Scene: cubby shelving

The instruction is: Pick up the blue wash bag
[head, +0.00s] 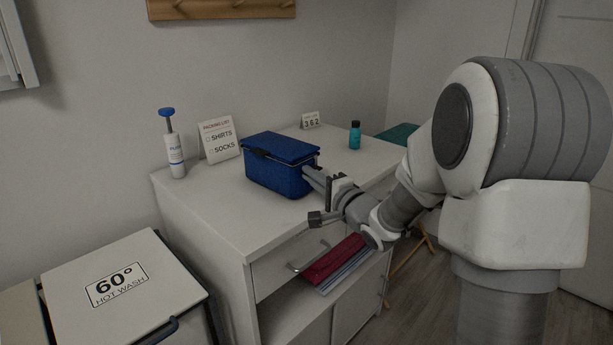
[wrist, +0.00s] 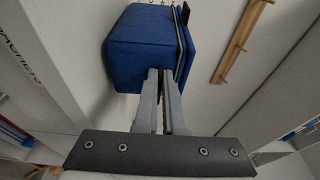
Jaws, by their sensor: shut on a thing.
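The blue wash bag (head: 272,172) is a boxy blue bag with a flat lid, on the white cabinet top in the head view. It also fills the upper middle of the wrist view (wrist: 138,52). My gripper (head: 312,175) reaches it from the right, at the bag's right end. In the wrist view the two fingers (wrist: 165,78) are close together with their tips at the bag's edge. They are shut on the bag there. The exact part between the tips is hidden. The bag looks upright; I cannot tell whether it is clear of the cabinet top.
On the white cabinet (head: 205,208) stand a white bottle with a blue top (head: 174,150), a packing list card (head: 219,139), a small number sign (head: 310,120) and a teal bottle (head: 355,135). A hot wash bin (head: 150,300) is at front left. Red folded cloth (head: 333,258) lies below.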

